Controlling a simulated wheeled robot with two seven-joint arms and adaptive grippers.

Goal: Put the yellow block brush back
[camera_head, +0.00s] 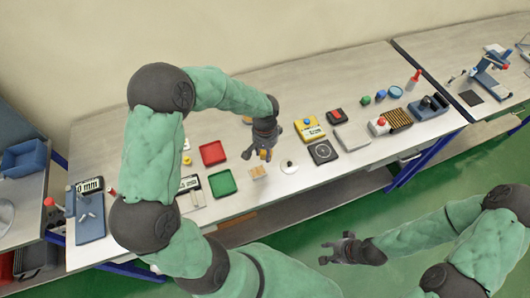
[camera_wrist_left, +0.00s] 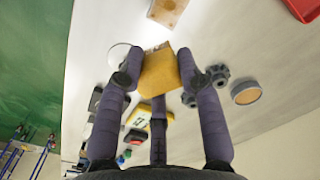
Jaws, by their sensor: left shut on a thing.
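My left gripper (camera_head: 264,155) is over the middle of the workbench in the head view, shut on the yellow block brush. In the left wrist view, the yellow block brush (camera_wrist_left: 160,76) sits between the fingertips of my left gripper (camera_wrist_left: 159,70), with a pale edge at its far end. In the head view the gripper mostly hides it. A small light-brown wooden piece (camera_head: 258,173) lies on the bench just in front of the gripper; the wrist view shows it (camera_wrist_left: 168,10) beyond the brush. My right gripper (camera_head: 337,248) hangs empty over the green floor, its fingers apart.
A red tray (camera_head: 213,153) and a green tray (camera_head: 222,184) lie left of the left gripper. A white disc (camera_head: 289,167), a yellow scale (camera_head: 309,129) and a black square plate (camera_head: 323,152) lie to its right. The bench (camera_head: 238,208) is bare along its front edge.

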